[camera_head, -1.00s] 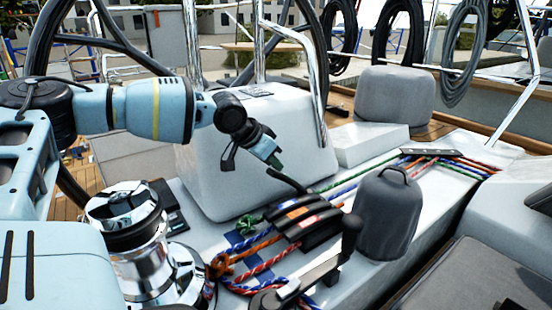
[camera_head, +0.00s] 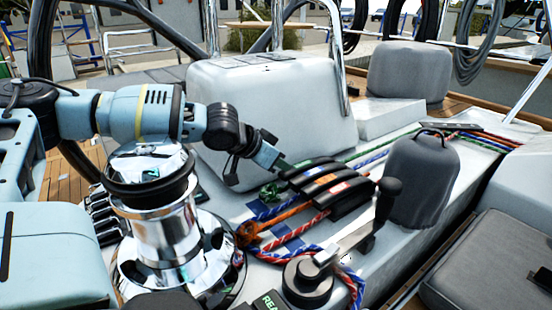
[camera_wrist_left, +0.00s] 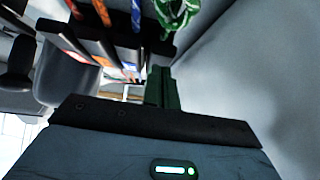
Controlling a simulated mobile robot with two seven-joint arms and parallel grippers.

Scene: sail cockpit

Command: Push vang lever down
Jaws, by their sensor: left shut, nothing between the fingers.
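A bank of black rope clutches (camera_head: 330,187) sits on the white deck, with coloured labels too small to read as vang. Ropes in blue, orange and red run out of its near side, with a green rope (camera_head: 271,192) at its far left. My left gripper (camera_head: 282,164) is shut and empty, with its dark green fingertips at the far-left clutch lever. That lever looks low, but the gripper partly covers it, and I cannot tell whether they touch. In the left wrist view the shut fingers (camera_wrist_left: 163,88) point toward the clutches (camera_wrist_left: 95,38). My right gripper is not in view.
A chrome winch (camera_head: 165,225) stands left of the clutches, below my left arm. A winch handle (camera_head: 365,235) stands in front of them. A grey covered winch (camera_head: 423,180) is to the right. A white box (camera_head: 270,105) rises behind.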

